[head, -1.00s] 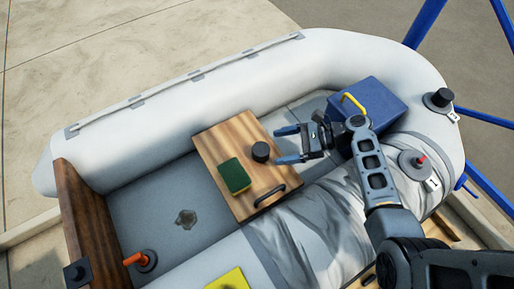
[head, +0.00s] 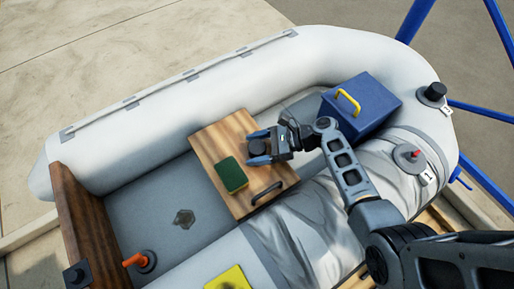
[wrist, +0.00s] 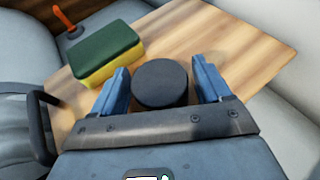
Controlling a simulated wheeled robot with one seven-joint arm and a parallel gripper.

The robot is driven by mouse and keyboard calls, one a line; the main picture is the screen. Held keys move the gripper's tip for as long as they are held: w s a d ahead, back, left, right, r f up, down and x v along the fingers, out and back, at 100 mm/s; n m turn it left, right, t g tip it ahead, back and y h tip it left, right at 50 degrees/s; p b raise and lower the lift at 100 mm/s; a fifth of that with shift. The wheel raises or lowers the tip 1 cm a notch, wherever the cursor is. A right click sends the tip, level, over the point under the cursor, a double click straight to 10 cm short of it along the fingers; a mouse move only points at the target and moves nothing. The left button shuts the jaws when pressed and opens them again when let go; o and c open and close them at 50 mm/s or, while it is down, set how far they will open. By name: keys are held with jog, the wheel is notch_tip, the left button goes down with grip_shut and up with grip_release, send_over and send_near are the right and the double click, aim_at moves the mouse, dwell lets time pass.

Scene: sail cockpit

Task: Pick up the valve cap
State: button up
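The valve cap (wrist: 160,84) is a round black disc on the wooden board. In the wrist view it sits between the two blue fingers of my gripper (wrist: 162,88). The fingers are open, one on each side, with a gap showing on the right; the left finger is close to the cap's edge. In the head view my gripper (head: 258,149) is over the board, and the cap (head: 258,146) shows partly between the fingers.
A green and yellow sponge (head: 232,175) lies on the wooden board (head: 213,145) left of the cap. A black handle (head: 268,193) is at the board's near edge. A blue box (head: 375,100) with a yellow handle stands to the right. The inflatable tube (head: 170,100) rises behind.

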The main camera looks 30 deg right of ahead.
jog(key=c, duration=0.9)
jog(key=shift+r, duration=0.15)
